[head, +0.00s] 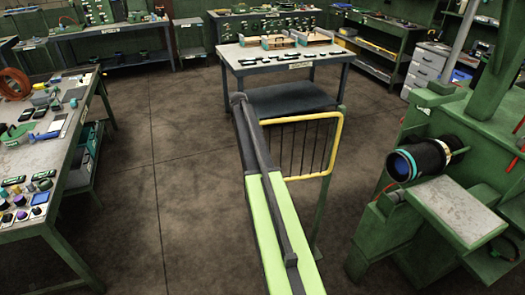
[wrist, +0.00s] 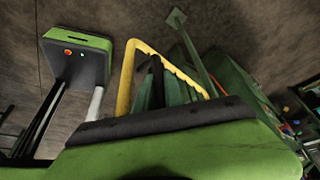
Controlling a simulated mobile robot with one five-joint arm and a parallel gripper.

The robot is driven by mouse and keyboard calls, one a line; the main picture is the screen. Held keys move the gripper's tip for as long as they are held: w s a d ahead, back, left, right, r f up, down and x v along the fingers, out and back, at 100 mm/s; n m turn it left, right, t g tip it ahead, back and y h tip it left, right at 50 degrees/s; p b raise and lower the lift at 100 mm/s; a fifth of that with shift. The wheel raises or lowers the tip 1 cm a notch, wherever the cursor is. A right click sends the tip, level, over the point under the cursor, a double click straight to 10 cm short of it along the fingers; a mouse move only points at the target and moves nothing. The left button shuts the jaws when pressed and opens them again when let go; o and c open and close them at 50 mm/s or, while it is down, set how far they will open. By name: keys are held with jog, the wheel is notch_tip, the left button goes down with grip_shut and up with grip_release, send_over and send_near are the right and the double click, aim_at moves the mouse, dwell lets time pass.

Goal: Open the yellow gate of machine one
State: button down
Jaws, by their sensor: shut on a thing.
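The yellow gate (head: 337,145) is a yellow tube frame with thin dark upright bars. It stands beside a green post (head: 321,215), left of the green machine (head: 400,228) in the head view. My arm reaches forward across the gate's left side and hides that edge. In the wrist view the gate's yellow frame (wrist: 126,85) rises behind the dark front edge of my gripper (wrist: 155,68). My gripper is shut on the gate; the exact grip point is largely hidden.
The machine carries a black cylinder (head: 420,158) and a grey plate (head: 460,210). A table (head: 280,54) stands behind the gate, and a bench (head: 52,155) stands at left. The floor (head: 165,150) between bench and gate is clear.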

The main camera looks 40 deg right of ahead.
jog(key=shift+w, duration=0.25)
jog(key=shift+w+a, duration=0.1)
jog(key=shift+a, duration=0.05)
jog(key=c, duration=1.5)
grip_release()
jog(key=shift+w+a+r, duration=0.1)
jog(key=shift+a, duration=0.05)
jog(key=shift+o, duration=0.2)
